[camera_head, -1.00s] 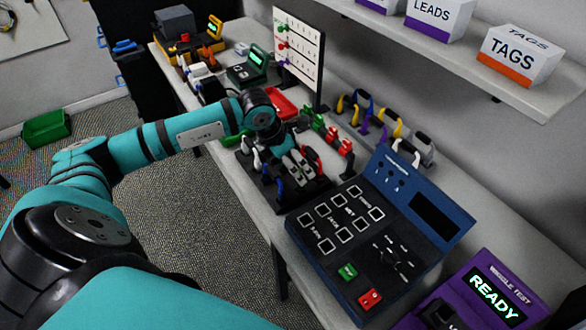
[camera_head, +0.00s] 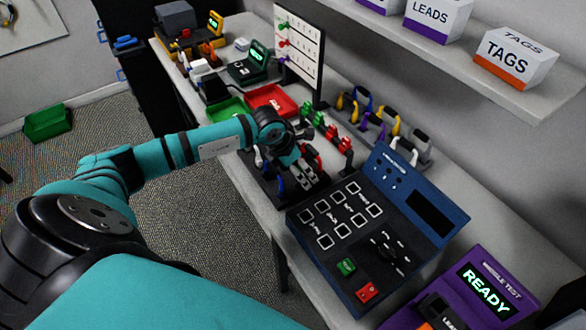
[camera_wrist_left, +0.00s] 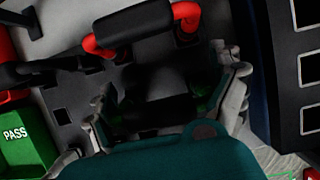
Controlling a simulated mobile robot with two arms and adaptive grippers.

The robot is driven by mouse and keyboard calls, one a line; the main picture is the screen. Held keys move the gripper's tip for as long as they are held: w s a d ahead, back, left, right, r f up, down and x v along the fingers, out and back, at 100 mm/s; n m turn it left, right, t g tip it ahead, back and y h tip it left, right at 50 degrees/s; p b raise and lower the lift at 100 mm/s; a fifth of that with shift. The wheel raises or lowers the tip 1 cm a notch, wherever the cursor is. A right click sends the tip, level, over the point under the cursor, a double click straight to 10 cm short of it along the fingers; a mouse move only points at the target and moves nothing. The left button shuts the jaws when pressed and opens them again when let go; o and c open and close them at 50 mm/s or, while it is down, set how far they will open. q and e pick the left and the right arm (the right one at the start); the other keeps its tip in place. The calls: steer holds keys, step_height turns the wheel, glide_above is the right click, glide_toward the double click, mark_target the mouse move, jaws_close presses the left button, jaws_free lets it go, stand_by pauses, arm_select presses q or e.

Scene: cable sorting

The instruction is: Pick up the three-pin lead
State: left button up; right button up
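My left gripper (camera_head: 296,172) is over the black lead rack (camera_head: 268,190) on the bench. In the left wrist view my left gripper (camera_wrist_left: 168,88) has its two fingers spread apart. A dark shape with small green bits lies between them, too dark to identify. A lead with red ends and a black middle (camera_wrist_left: 135,24) lies just beyond the fingertips, and it also shows beside the gripper in the head view (camera_head: 312,156). I cannot tell which is the three-pin lead. My right gripper is out of view.
A blue test console (camera_head: 375,225) stands right of the rack. A green tray (camera_head: 228,110) and a red tray (camera_head: 272,98) lie behind it. Several coloured leads hang on a grey rack (camera_head: 425,155) toward the wall. A purple tester (camera_head: 470,300) is at the front right.

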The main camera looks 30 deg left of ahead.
arm_select(q)
steer(key=shift+c, duration=0.8)
steer(key=shift+r, duration=0.2)
step_height(320, 180, up, 13)
steer(key=b, duration=0.1)
steer(key=shift+f, duration=0.15)
